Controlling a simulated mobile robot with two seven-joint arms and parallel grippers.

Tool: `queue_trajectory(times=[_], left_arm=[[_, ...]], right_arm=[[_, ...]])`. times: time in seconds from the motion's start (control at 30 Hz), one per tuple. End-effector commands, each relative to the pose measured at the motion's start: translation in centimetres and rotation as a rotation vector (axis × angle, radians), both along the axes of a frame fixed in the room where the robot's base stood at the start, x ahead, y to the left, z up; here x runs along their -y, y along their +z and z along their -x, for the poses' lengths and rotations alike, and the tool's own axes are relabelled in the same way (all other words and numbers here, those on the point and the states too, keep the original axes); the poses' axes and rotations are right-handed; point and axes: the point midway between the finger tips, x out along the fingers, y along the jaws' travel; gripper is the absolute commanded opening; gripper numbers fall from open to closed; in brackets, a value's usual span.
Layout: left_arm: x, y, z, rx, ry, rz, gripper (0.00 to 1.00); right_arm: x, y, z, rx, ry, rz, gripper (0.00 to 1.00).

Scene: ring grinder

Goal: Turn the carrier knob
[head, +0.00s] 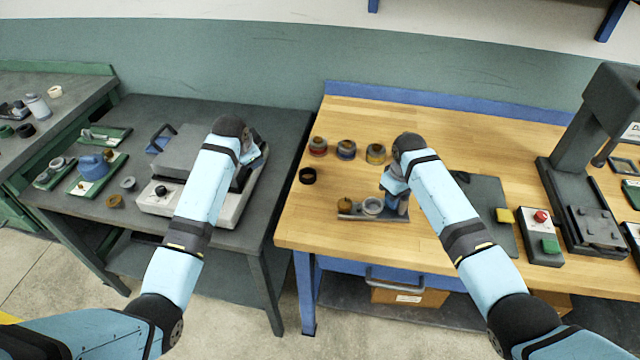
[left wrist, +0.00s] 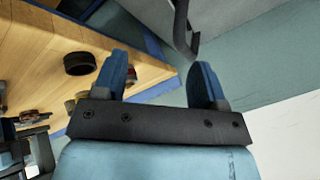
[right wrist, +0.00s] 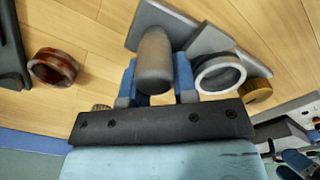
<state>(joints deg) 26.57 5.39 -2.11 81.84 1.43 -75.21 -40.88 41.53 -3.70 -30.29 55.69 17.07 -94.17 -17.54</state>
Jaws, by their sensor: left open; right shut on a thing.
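The carrier (head: 388,217) is a small grey plate on the wooden bench. It bears a pale ring (head: 373,205) in the middle, a brass-brown knob (head: 345,203) at its left end and a grey post (head: 403,203) at its right end. My right gripper (head: 393,184) is shut on the grey post, which shows as a rounded cylinder between the blue fingers (right wrist: 157,82) in the right wrist view. The brown knob (right wrist: 257,91) is apart from the fingers there. My left gripper (left wrist: 162,82) is open and empty, beside the grey machine (head: 190,150).
A dark mat (head: 488,208), a button box (head: 541,235) and a press (head: 590,150) are to the right. A gap separates the two benches.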

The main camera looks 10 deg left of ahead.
Motion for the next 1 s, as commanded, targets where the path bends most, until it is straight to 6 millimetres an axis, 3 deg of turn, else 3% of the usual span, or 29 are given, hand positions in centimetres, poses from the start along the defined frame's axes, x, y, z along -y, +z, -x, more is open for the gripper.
queue_trajectory(times=[0.2,0.3,0.4,0.5,0.67,1.0], left_arm=[[13.9,1.7,0.8,-0.252,-0.349,-0.028,0.66],[19.8,3.1,2.4,-0.383,-0.532,-0.073,0.66],[23.8,4.4,4.1,-0.486,-0.677,-0.118,0.66],[26.1,5.2,5.3,-0.553,-0.768,-0.152,0.66],[27.1,4.6,6.0,-0.592,-0.814,-0.17,0.66],[27.1,-1.8,6.2,-0.592,-0.811,-0.167,0.66]], right_arm=[[0.0,0.1,0.0,0.001,0.0,-0.001,0.0],[0.0,0.1,0.0,0.001,0.0,-0.001,0.0],[0.0,0.1,0.0,0.001,0.0,-0.001,0.0],[0.0,0.1,0.0,0.001,0.0,-0.001,0.0],[0.0,0.1,-0.1,0.001,0.0,-0.001,0.0],[0.0,0.1,-0.1,0.001,0.0,-0.001,0.0]])
